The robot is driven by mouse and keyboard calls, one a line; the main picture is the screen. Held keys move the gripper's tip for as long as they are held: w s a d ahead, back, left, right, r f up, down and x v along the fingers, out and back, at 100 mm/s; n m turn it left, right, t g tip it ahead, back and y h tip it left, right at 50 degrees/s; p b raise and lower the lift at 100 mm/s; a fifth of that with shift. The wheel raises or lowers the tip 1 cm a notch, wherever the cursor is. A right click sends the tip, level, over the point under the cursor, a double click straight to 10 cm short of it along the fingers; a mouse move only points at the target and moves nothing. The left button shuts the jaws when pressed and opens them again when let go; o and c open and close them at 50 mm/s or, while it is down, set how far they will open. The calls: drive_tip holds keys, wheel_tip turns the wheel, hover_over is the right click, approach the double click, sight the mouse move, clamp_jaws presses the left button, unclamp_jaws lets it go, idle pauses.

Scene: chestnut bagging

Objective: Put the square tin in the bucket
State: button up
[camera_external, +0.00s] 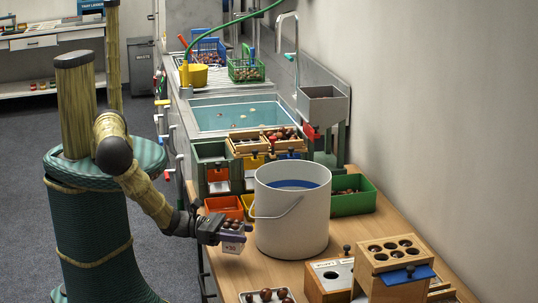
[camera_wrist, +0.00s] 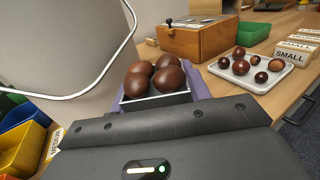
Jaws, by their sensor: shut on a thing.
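My gripper (camera_external: 217,230) is shut on the square tin (camera_external: 234,243), a small pale tin with a dark-marked label on its side and brown chestnuts in its top. The bucket (camera_external: 291,227) is large, cream-white and upright on the wooden table, with a wire handle and blue inside. The tin is outside it, at its lower left, below rim height. The bucket (camera_wrist: 58,42) fills the wrist view's upper left; I cannot tell whether they touch.
A tray of chestnuts (camera_wrist: 242,72) lies on the table near a wooden box (camera_wrist: 198,38). A wooden block with holes (camera_external: 398,257) stands right of the bucket. Orange and yellow bins (camera_external: 224,206) and a green bin (camera_external: 353,203) sit behind.

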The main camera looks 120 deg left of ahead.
drive_tip(key=s+a+m+h+p, duration=0.1)
drive_tip(key=s+p, duration=0.1)
drive_tip(key=s+f+m+h+p, duration=0.1)
drive_tip(key=s+h+p, duration=0.1)
drive_tip(key=s+a+m+h+p, duration=0.1)
drive_tip(key=s+p, duration=0.1)
drive_tip(key=p, duration=0.1)
drive_tip(key=shift+s+a+f+t, duration=0.15)
drive_tip(key=shift+a+f+t, duration=0.1)
drive_tip(key=shift+a+t, duration=0.05)
drive_tip(key=shift+s+a+f+h+p, duration=0.2)
drive_tip(key=shift+s+f+h+p, duration=0.1)
drive_tip(key=shift+s+h, duration=0.2)
